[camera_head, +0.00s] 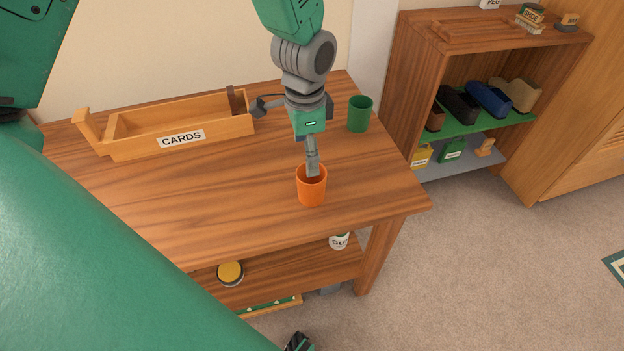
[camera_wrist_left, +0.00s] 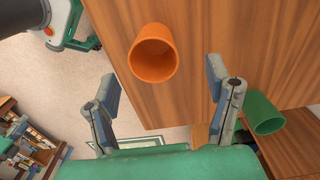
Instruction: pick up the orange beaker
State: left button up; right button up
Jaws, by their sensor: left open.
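The orange beaker (camera_head: 312,192) stands upright near the front right of the wooden table, its mouth open and up. In the left wrist view the orange beaker (camera_wrist_left: 152,68) lies ahead of my fingers, a little towards the left one, and looks empty. My left gripper (camera_head: 312,168) points down at the beaker; in the head view a finger overlaps its back rim. In the left wrist view my left gripper (camera_wrist_left: 163,82) is open, with nothing between its fingers. Whether a finger touches the beaker I cannot tell.
A green beaker (camera_head: 360,114) stands behind, to the right; it also shows in the wrist view (camera_wrist_left: 264,113). A wooden box labelled CARDS (camera_head: 182,128) is at the back left. The table (camera_head: 200,205) is clear at front left. A shelf unit (camera_head: 410,85) stands right.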

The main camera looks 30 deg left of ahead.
aim_at(310, 182)
pick_arm(q)
jog(key=f, duration=0.2)
jog(key=d+f, duration=0.1)
jog(key=f, duration=0.1)
jog(key=shift+w+d, duration=0.1)
jog(key=shift+d, duration=0.05)
notch_tip(310, 182, down, 4)
jog(key=shift+f+b, duration=0.25)
jog(key=shift+b, duration=0.4)
jog(key=shift+f, duration=0.3)
jog(key=shift+r, duration=0.1)
jog(key=shift+c, duration=0.8)
jog(key=shift+d, duration=0.15)
jog(key=c, duration=1.1)
pick_arm(e)
jog(key=shift+d+f, duration=0.2)
jog(key=shift+f, duration=0.25)
jog(key=shift+d+f, duration=0.2)
jog(key=shift+f, duration=0.25)
